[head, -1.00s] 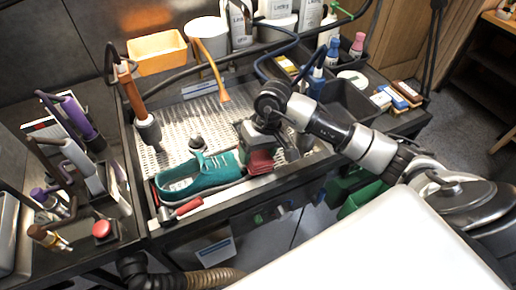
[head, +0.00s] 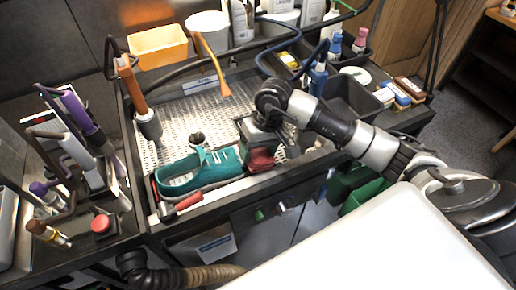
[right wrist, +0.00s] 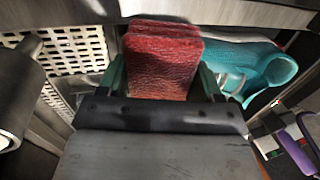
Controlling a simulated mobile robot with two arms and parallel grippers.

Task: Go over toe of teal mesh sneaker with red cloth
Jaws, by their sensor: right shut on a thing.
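The teal mesh sneaker (head: 205,172) lies on the perforated tray at its front left, its toe end to the right beside my right gripper. My right gripper (head: 262,146) is shut on the folded red cloth (head: 261,160). The cloth is at the sneaker's right end; whether it touches the toe is hard to tell. In the right wrist view the red cloth (right wrist: 163,60) fills the jaws, and the teal sneaker (right wrist: 262,68) shows behind it to the right. Part of the toe is hidden by the cloth. My left gripper is not in view.
The perforated tray (head: 178,122) has free room behind the sneaker. A red-handled tool (head: 183,204) lies in front of the sneaker. An orange bin (head: 158,50), a white bucket and bottles stand at the back. A dark bin (head: 350,98) is on the right.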

